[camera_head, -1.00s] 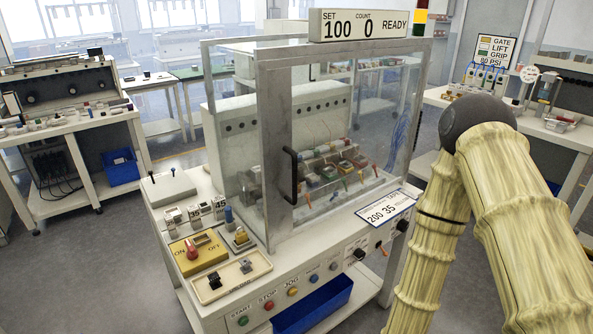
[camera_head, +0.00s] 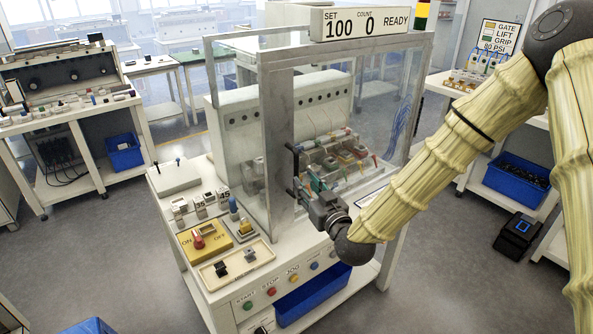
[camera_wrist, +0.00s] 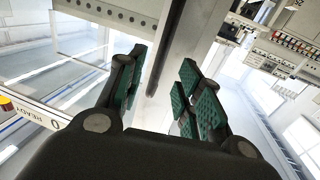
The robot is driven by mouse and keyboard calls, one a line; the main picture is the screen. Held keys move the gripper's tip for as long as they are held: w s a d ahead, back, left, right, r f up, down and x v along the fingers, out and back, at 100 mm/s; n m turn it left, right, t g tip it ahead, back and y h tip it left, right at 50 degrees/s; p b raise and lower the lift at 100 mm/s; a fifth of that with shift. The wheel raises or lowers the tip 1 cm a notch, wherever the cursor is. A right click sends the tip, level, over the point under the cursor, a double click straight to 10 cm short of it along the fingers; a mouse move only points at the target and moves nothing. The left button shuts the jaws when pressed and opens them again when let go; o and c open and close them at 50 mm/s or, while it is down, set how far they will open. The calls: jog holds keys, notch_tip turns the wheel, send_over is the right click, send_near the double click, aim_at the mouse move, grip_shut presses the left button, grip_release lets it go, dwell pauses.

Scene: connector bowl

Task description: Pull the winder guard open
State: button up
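The winder guard is a clear-panelled box with a grey metal frame (camera_head: 278,130) over the winder, and it looks closed. Its black vertical handle (camera_head: 296,160) is on the front grey post; my gripper partly covers its lower part. My gripper (camera_head: 304,181) is at the handle, with its fingers pointing at the guard. In the wrist view my gripper (camera_wrist: 160,92) has its two green-padded fingers apart. The dark handle bar (camera_wrist: 164,62) shows in the gap between them, with the grey post behind. I cannot tell whether the pads touch it.
The bench front carries coloured buttons (camera_head: 293,279), a cream tray (camera_head: 236,263) and a yellow ON/OFF switch plate (camera_head: 206,240). A blue bin (camera_head: 313,296) sits below. A display reading READY (camera_head: 366,22) tops the guard.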

aim_at(297, 174)
jog(key=shift+p+x, duration=1.05)
jog(key=shift+x, duration=2.55)
jog(key=shift+c, duration=0.3)
grip_shut()
